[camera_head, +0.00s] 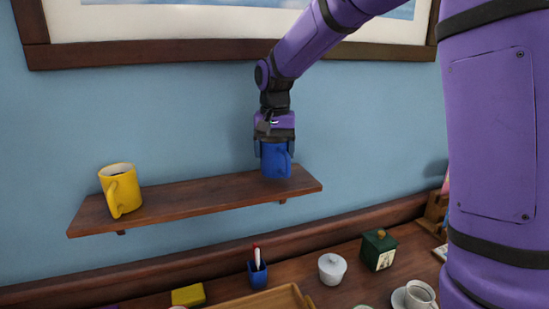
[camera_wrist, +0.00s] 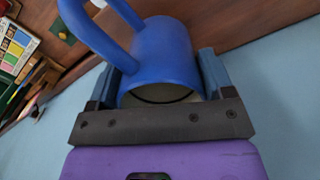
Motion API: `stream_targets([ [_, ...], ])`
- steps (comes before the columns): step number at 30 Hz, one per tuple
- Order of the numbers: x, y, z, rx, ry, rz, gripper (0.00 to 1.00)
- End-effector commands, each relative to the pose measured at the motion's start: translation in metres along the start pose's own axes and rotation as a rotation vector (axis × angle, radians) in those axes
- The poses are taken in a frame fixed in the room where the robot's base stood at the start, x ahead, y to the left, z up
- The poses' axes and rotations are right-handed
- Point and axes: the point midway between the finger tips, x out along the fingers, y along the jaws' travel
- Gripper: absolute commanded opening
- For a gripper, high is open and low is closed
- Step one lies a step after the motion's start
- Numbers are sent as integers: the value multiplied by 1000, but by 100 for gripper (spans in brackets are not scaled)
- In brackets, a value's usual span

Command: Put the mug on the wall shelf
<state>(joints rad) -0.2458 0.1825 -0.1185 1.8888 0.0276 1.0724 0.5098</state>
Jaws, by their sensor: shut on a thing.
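The blue mug (camera_head: 275,160) is upright at the right end of the brown wall shelf (camera_head: 190,200). My gripper (camera_head: 274,150) comes down from above and is shut on the mug, one finger on each side. The mug's base looks at or very close to the shelf top; I cannot tell whether it touches. In the wrist view the mug (camera_wrist: 165,55) sits between the two fingers (camera_wrist: 160,75), its handle to the upper left. The mug's far side is hidden.
A yellow mug (camera_head: 121,190) stands at the shelf's left end; the shelf between the mugs is clear. A framed picture (camera_head: 150,52) hangs above.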

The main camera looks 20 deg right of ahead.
Motion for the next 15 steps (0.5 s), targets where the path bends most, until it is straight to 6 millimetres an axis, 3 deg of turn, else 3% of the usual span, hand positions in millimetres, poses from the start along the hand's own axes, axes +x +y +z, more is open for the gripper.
stream_targets([
  [4,20,0,0,-1,1,0,43],
  [15,24,0,0,0,1,-1,43],
])
